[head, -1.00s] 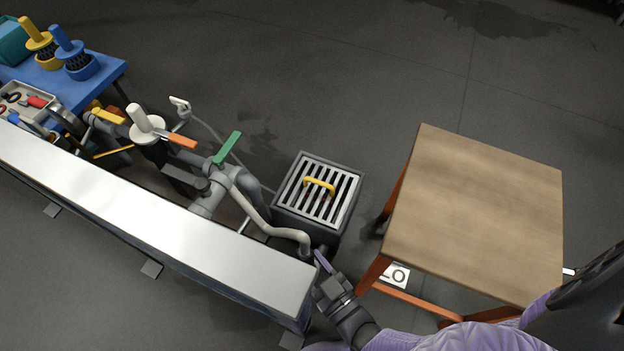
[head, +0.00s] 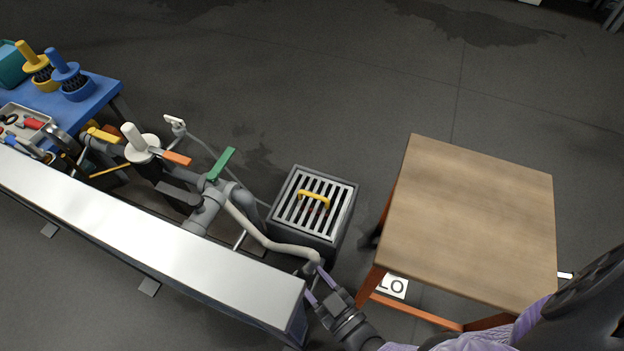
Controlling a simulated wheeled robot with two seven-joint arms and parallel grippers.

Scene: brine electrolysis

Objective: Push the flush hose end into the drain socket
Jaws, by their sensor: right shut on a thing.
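The flush hose (head: 268,243) is a pale beige tube. It runs from the grey pipework below the green lever (head: 221,164) along the front of the drain box. Its end lies at my right gripper (head: 314,283), whose purple fingers are shut on it. The drain box (head: 310,240) is dark grey with a slotted grate (head: 325,217) and a yellow handle (head: 314,197) on top. I cannot make out the drain socket; the hose end and gripper are close by the box's front side. My left gripper is not in view.
A long white-topped bench (head: 150,235) runs along the left, close to my right gripper. A wooden table (head: 470,215) stands right of the drain box. A blue table (head: 95,92) with brushes is at the upper left. The floor behind is clear.

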